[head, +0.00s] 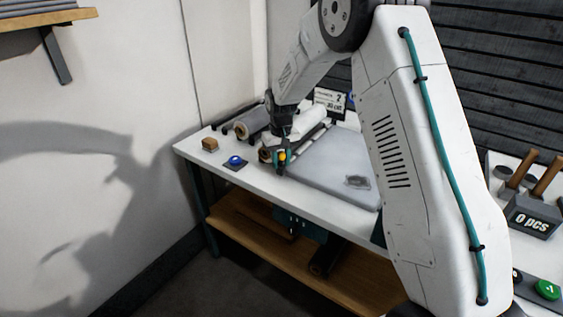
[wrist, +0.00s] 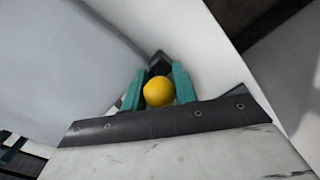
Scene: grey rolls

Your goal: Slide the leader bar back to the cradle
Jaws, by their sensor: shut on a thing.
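My gripper (head: 281,157) is low over the near left part of the white table, beside the left edge of a grey flat pad. Its teal fingers are shut on a yellow ball knob (wrist: 158,92), which shows between them in the wrist view. A dark piece lies just behind the knob in that view. In the head view a long dark bar (head: 314,136), apparently the leader bar, runs back from the gripper along the pad's left edge. The cradle cannot be picked out clearly; rolls (head: 250,123) lie at the table's left end, partly hidden by my arm.
The grey pad (head: 325,168) fills the table's middle, with a small grey item (head: 357,182) on it. A "0 pcs" box (head: 532,216) stands at the right. A wall closes the left side.

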